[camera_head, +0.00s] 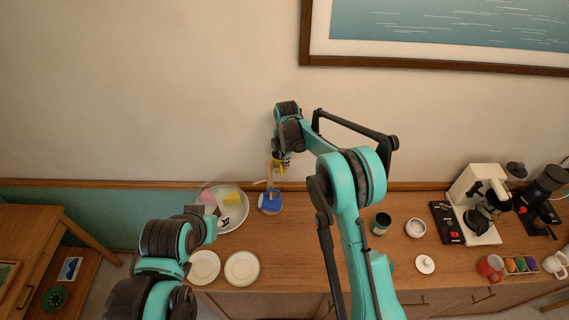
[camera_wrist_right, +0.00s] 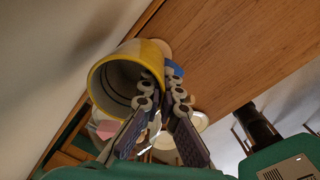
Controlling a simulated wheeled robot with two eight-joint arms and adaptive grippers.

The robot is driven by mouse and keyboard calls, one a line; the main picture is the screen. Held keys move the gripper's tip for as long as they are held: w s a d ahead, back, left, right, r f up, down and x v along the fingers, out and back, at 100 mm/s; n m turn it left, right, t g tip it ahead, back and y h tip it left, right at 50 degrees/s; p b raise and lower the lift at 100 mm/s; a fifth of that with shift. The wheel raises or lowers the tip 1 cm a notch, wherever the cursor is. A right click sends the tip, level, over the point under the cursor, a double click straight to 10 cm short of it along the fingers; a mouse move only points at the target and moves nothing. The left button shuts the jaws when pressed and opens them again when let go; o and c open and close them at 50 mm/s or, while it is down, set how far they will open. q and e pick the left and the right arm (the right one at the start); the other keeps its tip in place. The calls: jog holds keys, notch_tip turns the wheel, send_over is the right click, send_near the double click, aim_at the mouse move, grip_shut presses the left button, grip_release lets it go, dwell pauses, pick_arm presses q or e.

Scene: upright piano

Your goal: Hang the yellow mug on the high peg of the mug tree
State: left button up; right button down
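The yellow mug (camera_wrist_right: 128,72) is held at my right gripper (camera_wrist_right: 168,85) in the right wrist view, its open mouth facing the camera. The fingers are close together at the mug's right side; the exact grip on wall or handle is partly hidden. In the head view the yellow mug (camera_head: 279,168) shows small below my right gripper (camera_head: 284,158), beside the upper part of the wooden mug tree (camera_head: 268,171). A blue mug (camera_head: 270,203) is low at the tree. My left gripper (camera_head: 204,214) is near the round white dish; its fingers are unclear.
The white dish (camera_head: 241,220) holds pink and yellow items. Two plates (camera_head: 242,268) lie in front. A dark green cup (camera_head: 381,223), white bowl (camera_head: 415,228) and coffee machine (camera_head: 478,205) stand right. The wall is close behind the tree.

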jog(key=c, duration=2.2)
grip_release()
jog(key=o, duration=0.5)
jog(key=shift+o, duration=0.3)
jog(key=shift+r, duration=0.1)
notch_tip(320, 180, up, 12)
jog(key=shift+s+d, duration=0.2)
